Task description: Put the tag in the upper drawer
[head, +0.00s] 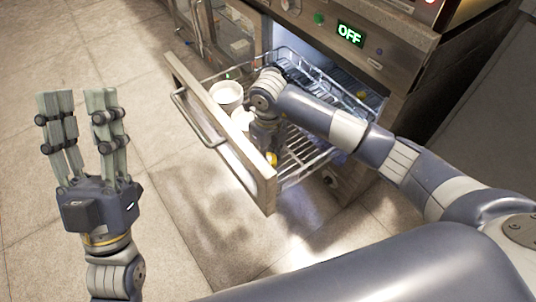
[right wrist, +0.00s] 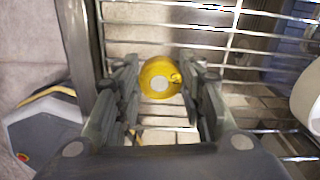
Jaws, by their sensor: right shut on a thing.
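The upper drawer is a pulled-out wire basket with a pale front panel (head: 222,130). My right gripper (head: 268,150) reaches down into it, just behind the front panel. It is shut on a small round yellow thing with a pale centre, apparently the tag (right wrist: 160,78), which shows between its fingers in the right wrist view, above the wire bars. In the head view only a bit of this yellow thing (head: 271,158) shows below the gripper. My left gripper (head: 82,98) is open and empty, with its fingers up, over the floor left of the drawer.
White cups (head: 227,94) stand in the drawer, left of my right gripper; a white rim (right wrist: 309,96) also shows in the right wrist view. A small yellow thing (head: 361,95) lies farther back. The floor at left is clear.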

